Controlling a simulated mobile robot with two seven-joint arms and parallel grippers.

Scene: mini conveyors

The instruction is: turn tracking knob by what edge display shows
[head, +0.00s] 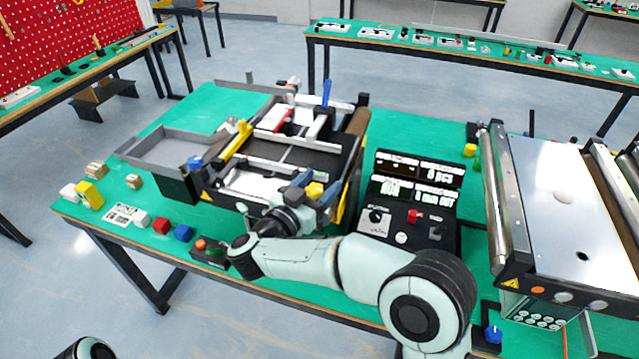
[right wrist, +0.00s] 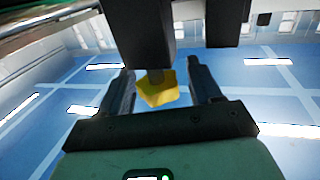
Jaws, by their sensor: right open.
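A yellow knob (head: 315,190) sits at the near right end of the small conveyor (head: 330,160). My right gripper (head: 317,186) is open around it. In the right wrist view the yellow knob (right wrist: 157,92) lies between the two spread fingers, with a gap visible on each side. A dark upright part stands behind it. A black display panel (head: 412,200) right of the conveyor has lit lines; I can read "8 pcs" and what looks like "8 mm OUT". My left gripper is not in view.
A black dial (head: 376,215) and a red switch (head: 414,215) are on the panel's lower face. A grey tray (head: 165,148) is left of the conveyor. A larger roller conveyor (head: 560,200) stands right.

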